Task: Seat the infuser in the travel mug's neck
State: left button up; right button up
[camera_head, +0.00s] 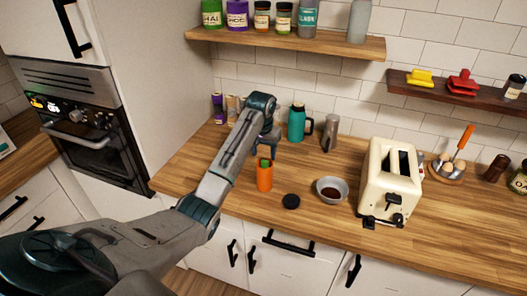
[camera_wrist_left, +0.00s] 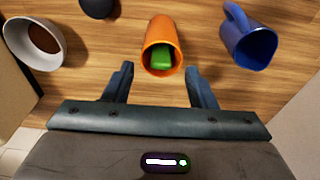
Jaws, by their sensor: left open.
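The orange travel mug (camera_head: 264,180) stands upright near the front of the wooden counter; it also shows in the left wrist view (camera_wrist_left: 160,34). A green piece (camera_head: 265,163), which looks like the infuser, is at its mouth. In the left wrist view the green piece (camera_wrist_left: 160,58) sits within the orange rim; I cannot tell how deep it is. My left gripper (camera_head: 264,150) is just above the mug, and in the wrist view its open fingers (camera_wrist_left: 160,78) are on either side of the rim, apart from it. My right gripper is not in view.
A dark round lid (camera_head: 291,201), a bowl with dark contents (camera_head: 331,190) and a cream toaster (camera_head: 391,183) stand right of the mug. A teal flask (camera_head: 297,122) stands behind. A blue mug (camera_wrist_left: 245,36) shows only in the wrist view.

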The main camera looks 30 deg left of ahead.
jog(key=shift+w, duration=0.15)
pick_arm(q)
jog(key=shift+s+d, duration=0.1)
jog(key=shift+s, duration=0.5)
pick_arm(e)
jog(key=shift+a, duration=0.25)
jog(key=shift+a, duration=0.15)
